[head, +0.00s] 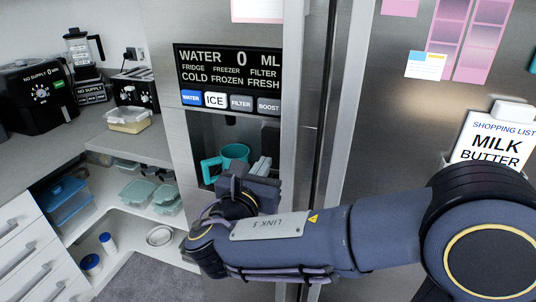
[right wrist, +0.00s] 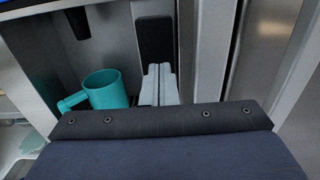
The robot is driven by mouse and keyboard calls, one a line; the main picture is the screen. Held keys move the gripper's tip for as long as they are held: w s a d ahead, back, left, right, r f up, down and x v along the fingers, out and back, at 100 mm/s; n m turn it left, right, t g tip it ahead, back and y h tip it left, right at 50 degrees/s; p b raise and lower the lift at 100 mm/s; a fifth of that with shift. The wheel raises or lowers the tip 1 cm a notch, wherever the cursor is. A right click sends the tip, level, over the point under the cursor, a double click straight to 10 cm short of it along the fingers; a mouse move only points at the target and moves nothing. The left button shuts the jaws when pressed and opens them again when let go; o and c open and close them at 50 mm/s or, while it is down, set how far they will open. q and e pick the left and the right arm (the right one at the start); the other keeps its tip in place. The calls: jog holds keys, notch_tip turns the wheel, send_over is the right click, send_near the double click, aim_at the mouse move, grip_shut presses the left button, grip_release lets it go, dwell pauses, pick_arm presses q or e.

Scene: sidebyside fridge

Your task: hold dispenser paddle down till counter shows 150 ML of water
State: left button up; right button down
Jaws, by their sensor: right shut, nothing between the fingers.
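The dispenser display (head: 229,68) on the fridge door reads WATER 0 ML, with a blue WATER button (head: 191,98) below it. A teal mug (head: 235,152) stands in the dispenser recess, handle to the left; it also shows in the right wrist view (right wrist: 104,88). A dark upright paddle (right wrist: 154,38) is at the back of the recess, right of a dark nozzle (right wrist: 79,22). My right gripper (head: 263,164) is shut and empty, right of the mug. Its fingertips (right wrist: 159,70) point at the paddle's lower part; I cannot tell whether they touch. My left gripper is not in view.
The recess's right wall (right wrist: 187,50) is close to my right fingers. A counter (head: 105,128) with a toaster (head: 135,89), a black appliance (head: 38,95) and a food container (head: 128,119) is at left. A shopping list (head: 490,140) hangs on the right door.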

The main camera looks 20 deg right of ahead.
aim_at(274, 148)
jog(key=shift+x, duration=1.85)
jog(key=shift+w+d+p, duration=0.35)
jog(key=shift+w, duration=0.2)
jog(key=shift+w+d+r, duration=0.1)
jog(key=shift+r, duration=0.1)
jog(key=shift+w+d+f, duration=0.1)
jog(key=shift+w, duration=0.05)
jog(key=shift+d, duration=0.15)
dwell(0.4)
